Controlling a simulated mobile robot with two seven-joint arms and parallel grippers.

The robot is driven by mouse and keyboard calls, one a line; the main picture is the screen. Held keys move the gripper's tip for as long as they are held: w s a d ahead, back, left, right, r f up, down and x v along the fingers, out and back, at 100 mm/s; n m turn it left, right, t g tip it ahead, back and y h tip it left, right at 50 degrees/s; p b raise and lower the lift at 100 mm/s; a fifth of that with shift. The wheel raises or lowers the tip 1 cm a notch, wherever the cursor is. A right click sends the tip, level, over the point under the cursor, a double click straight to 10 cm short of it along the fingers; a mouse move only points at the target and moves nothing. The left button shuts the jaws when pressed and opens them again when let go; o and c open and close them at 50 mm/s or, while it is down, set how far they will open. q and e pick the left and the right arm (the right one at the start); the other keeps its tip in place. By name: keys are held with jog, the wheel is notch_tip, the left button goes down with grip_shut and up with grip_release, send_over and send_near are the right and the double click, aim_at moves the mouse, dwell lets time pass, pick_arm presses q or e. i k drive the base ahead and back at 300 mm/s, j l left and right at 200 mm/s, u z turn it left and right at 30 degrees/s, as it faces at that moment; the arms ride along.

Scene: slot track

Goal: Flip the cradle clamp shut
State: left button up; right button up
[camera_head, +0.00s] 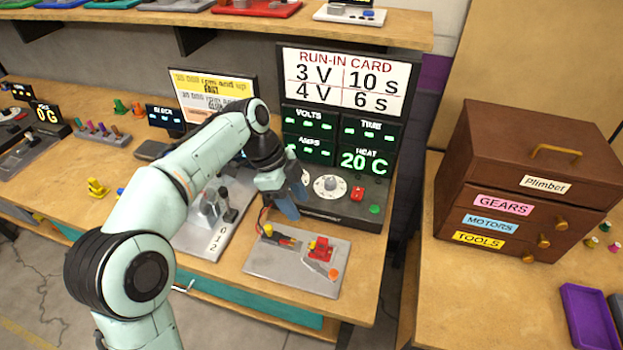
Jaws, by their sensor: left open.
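A grey cradle plate (297,275) lies near the front edge of the bench. A red clamp (321,249) stands on its right half; I cannot tell at this size whether its lever is up or down. An orange knob (333,273) is at the plate's front right. Small orange and yellow parts with thin wires are on its left half. My left gripper (293,202) points down, open and empty, above and behind the plate, in front of the run-in console. It is apart from the clamp. My right gripper is not in view.
The run-in console (345,215), with dials, a red switch and a green button, stands right behind the plate. A grey slotted unit (207,240) is at its left. A brown drawer chest (500,225) stands on the right bench, across a gap.

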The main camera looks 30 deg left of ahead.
aim_at(332, 275)
jog(key=k, duration=1)
